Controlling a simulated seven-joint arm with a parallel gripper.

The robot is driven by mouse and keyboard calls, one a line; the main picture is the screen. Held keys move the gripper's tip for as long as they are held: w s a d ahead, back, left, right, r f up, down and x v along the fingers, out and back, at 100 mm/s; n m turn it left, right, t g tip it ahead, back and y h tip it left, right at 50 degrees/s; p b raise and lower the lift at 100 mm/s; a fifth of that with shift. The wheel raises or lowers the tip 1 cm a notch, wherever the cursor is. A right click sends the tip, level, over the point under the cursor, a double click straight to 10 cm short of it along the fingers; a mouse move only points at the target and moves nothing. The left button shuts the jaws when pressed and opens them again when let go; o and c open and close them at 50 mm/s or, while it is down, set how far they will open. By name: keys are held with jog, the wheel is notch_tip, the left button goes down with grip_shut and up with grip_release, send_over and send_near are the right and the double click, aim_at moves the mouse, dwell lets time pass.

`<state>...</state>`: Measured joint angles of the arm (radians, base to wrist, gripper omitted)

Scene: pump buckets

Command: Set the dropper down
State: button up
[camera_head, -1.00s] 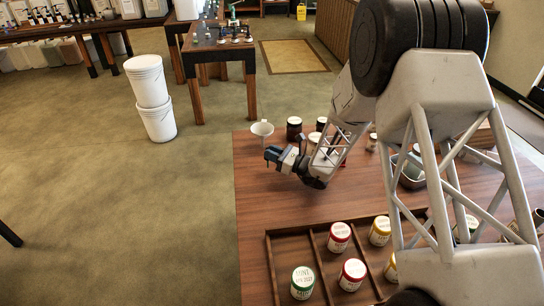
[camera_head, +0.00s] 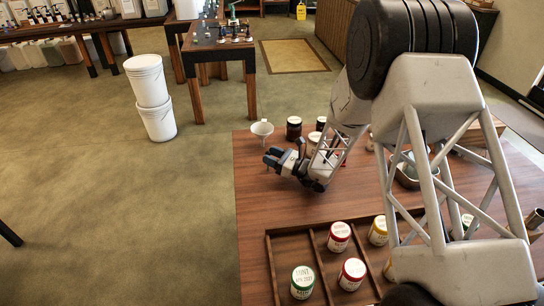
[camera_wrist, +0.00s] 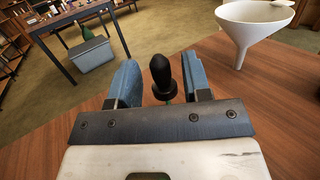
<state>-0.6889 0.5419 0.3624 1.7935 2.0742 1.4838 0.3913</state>
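The dropper's black rubber bulb and dark collar (camera_wrist: 163,72) show in the wrist view, upright between my two blue fingers. A gap shows on each side of it, so my gripper (camera_wrist: 162,85) is open around it. The dropper's lower part is hidden behind the gripper's dark front bar, so I cannot tell how it meets the table. In the head view my gripper (camera_head: 272,158) is low over the far left part of the wooden table (camera_head: 258,200); the dropper is not discernible there.
A white funnel (camera_head: 262,129) stands just beyond my gripper, at upper right in the wrist view (camera_wrist: 252,28). A divided wooden tray (camera_head: 287,240) with several lidded jars is nearer. The table's left edge is close.

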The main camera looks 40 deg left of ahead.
jog(key=shift+r, duration=0.15)
jog(key=shift+v, duration=3.8)
jog(key=s+d+r+n+g+h, duration=0.1)
jog(key=s+d+r+n+h, duration=0.35)
jog(key=d+r, duration=0.7)
jog(key=s+d+r+n+h, duration=0.45)
jog(key=d+r, duration=0.45)
jog(key=d, duration=0.6)
jog(key=s+d+r+n+t+h, duration=0.2)
jog(key=s+d, duration=0.4)
jog(key=d, duration=0.5)
jog(key=s+d+r+n+t+h, duration=0.2)
jog(key=s+d, duration=0.5)
jog(key=d, duration=0.4)
jog(key=s+d+r+n+t+h, duration=0.2)
jog(key=s+d+h, duration=0.4)
jog(key=d, duration=0.5)
jog(key=shift+s+d+r+n+t, duration=0.3)
jog(key=shift+s+r+t, duration=0.2)
jog(key=shift+r+t, duration=0.25)
